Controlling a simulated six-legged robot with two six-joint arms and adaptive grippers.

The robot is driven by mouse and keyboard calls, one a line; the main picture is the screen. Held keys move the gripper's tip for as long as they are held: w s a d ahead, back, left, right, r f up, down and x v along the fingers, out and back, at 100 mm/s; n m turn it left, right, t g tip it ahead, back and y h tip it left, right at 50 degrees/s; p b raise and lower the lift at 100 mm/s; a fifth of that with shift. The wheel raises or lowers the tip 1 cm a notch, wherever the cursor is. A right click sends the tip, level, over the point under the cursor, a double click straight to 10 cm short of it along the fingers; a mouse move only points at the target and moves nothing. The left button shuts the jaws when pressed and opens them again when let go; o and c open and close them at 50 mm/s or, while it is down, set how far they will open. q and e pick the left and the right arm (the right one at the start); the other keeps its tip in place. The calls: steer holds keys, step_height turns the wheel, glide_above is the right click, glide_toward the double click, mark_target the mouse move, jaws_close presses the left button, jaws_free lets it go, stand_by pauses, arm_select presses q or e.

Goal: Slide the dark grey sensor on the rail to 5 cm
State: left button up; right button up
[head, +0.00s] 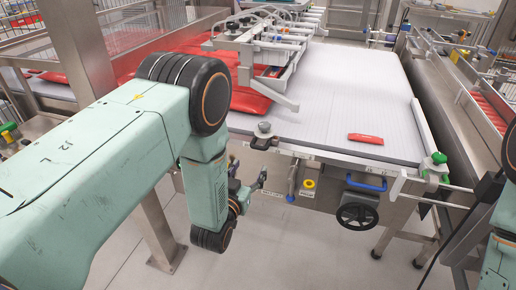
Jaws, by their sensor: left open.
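The rail (330,158), a pale strip with small marks, runs along the front edge of the white conveyor table. A small dark grey block with a knob (264,137) sits at its left end; it looks like the sensor, but it is too small to be sure. The scale numbers cannot be read. My left gripper (254,186) is open, below and slightly left of that block, in front of the machine and apart from it. My left arm hides what lies behind it. My right gripper is out of view; only part of my right arm shows at the right edge.
A blue handle (367,182) and a black handwheel (357,216) are on the machine's front. A red packet (365,139) lies on the white conveyor (340,95). A green knob (438,158) stands at the right corner. Floor below the gripper is clear.

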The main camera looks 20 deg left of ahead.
mark_target(258, 149)
arm_select(q)
steer(key=shift+t, duration=0.5)
steer(key=w, duration=0.2)
steer(key=w+r, duration=0.1)
steer(key=w, duration=0.4)
steer(key=shift+w+r, duration=0.3)
steer(key=shift+r, duration=0.05)
steer(key=shift+w+d+r, duration=0.2)
steer(key=shift+d, duration=0.05)
steer(key=shift+a, duration=0.2)
steer(key=shift+w+f, duration=0.1)
steer(key=shift+c, duration=1)
steer(key=shift+d, duration=0.2)
steer(key=c, duration=0.4)
steer(key=shift+a, duration=0.1)
jaws_close()
